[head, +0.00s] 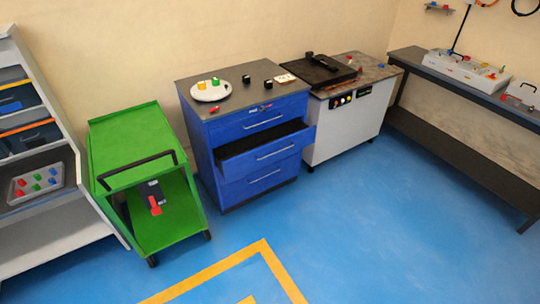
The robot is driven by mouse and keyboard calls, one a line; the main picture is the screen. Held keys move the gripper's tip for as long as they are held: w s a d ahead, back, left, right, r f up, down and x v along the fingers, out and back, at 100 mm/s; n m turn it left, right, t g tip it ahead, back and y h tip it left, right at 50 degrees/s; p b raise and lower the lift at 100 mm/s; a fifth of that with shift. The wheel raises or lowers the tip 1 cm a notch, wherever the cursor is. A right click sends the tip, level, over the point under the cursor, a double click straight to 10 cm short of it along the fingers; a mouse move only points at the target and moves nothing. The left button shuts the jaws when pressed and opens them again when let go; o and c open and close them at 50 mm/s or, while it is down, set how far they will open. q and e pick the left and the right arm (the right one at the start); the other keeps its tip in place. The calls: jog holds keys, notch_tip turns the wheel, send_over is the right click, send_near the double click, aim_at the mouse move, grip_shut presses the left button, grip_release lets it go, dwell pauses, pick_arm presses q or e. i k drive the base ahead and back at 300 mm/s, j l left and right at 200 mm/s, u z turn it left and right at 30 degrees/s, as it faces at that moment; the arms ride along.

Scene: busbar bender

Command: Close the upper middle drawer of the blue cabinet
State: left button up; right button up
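The blue cabinet (203,150) stands against the back wall, between a green cart and a white machine base. One of its drawers (268,156), directly below the top drawer (258,124), is pulled out. Its dark inside shows behind the blue front and a pale handle runs across that front. The top drawer and the drawer below the open one (264,182) look shut. Neither of my grippers is in view.
The green cart (135,135) stands left of the cabinet. The white machine base (345,128) is close on the right, near the open drawer's right end. A plate (211,92) and small items lie on the cabinet top. The blue floor (330,220) in front is clear.

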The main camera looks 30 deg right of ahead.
aim_at(238, 163)
jog(key=i+l+z, duration=0.1)
jog(key=i+l, duration=0.55)
jog(key=i, duration=0.15)
